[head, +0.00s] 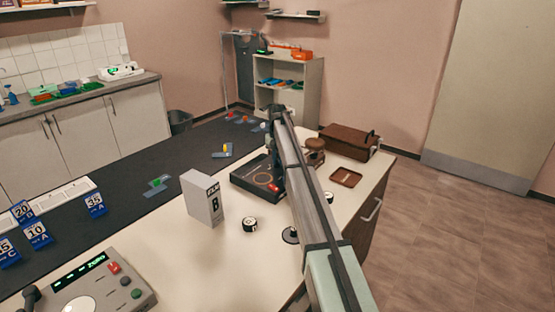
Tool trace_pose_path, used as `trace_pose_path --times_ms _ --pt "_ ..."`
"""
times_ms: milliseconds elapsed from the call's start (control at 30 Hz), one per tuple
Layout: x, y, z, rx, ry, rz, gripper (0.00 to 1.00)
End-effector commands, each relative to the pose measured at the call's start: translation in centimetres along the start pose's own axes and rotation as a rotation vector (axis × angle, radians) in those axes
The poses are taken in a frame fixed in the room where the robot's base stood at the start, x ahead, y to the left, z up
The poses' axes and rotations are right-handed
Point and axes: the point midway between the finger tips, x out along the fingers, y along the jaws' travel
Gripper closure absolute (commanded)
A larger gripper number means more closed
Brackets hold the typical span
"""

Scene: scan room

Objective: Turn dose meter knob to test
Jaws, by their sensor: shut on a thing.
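A flat black device (245,180) with a ring marking and a red spot lies mid-bench, partly behind my arm. I cannot tell which is the dose meter, and no knob setting is readable. My arm runs from the lower right up over the bench beside the black device. My gripper is hidden behind the arm, so its hold does not show.
A grey box marked B (202,198) stands beside a small round black-and-white piece (249,225). A brown case (347,141) and brown tray (346,177) lie right of my arm. Blue number cards (39,234) stand at left on the dark mat (125,212). Bench is clear at front centre.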

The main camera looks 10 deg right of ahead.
Motion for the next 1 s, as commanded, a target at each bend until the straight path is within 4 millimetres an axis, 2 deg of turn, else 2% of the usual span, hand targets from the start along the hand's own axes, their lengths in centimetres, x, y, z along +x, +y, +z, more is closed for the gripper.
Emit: trace_pose_path --times_ms 300,800,833,1000 --pt "0.01 -0.05 -0.08 0.104 0.002 0.0 1.0" --pt "0.0 -0.03 -0.09 0.12 0.002 0.0 1.0" --pt "0.0 -0.03 -0.09 0.12 0.002 0.0 0.81" --pt "0.0 -0.02 -0.06 0.12 0.001 0.0 0.65"
